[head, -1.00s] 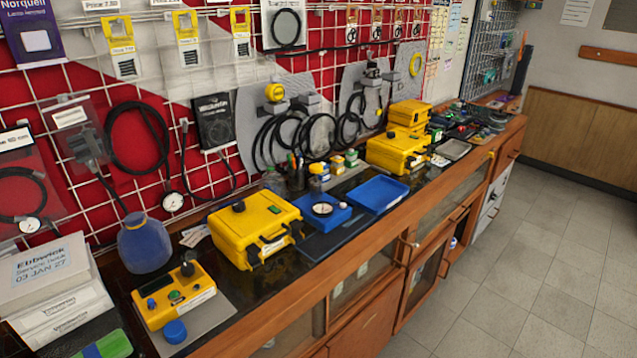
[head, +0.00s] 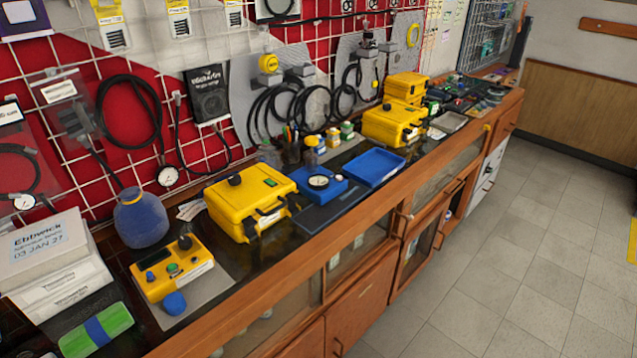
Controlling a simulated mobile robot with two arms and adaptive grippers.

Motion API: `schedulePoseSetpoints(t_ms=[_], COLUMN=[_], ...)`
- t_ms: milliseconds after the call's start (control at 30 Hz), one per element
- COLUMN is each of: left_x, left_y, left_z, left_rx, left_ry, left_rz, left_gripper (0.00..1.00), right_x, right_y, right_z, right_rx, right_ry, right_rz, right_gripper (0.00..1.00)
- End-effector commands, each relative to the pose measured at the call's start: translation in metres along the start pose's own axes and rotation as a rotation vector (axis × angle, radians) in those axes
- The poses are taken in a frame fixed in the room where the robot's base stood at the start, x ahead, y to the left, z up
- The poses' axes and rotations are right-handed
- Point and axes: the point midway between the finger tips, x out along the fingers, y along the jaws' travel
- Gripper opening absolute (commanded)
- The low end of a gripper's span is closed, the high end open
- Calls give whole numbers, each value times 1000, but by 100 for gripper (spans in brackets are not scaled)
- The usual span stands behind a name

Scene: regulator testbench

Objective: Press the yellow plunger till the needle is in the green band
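A blue block with a round white-faced dial gauge (head: 318,182) stands on the bench, right of a large yellow case. The dial is too small to read: I cannot make out its needle or any green band. A small yellow-topped piece (head: 312,141) stands just behind the blue block. I cannot tell whether it is the plunger or a separate jar, or whether it is attached to the block. Neither of my grippers is in view.
The yellow case (head: 250,203) stands left of the gauge, an empty blue tray (head: 374,167) right of it. A yellow control box (head: 172,268) and a blue bottle (head: 140,218) are nearer. The tiled floor (head: 500,270) before the wooden cabinets is clear.

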Motion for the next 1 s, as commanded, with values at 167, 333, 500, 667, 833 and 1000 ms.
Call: schedulePoseSetpoints(t_ms=[167,333,500,667,833,1000], left_x=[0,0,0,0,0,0], left_y=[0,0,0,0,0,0], left_z=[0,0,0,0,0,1], left_rx=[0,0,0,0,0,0], left_ry=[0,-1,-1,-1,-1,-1], left_rz=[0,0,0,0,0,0], left_gripper=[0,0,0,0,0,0], right_x=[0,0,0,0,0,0], right_y=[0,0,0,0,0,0], right_z=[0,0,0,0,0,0], right_rx=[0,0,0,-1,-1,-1], right_ry=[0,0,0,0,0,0], right_rz=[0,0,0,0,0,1], right_gripper=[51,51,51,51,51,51])
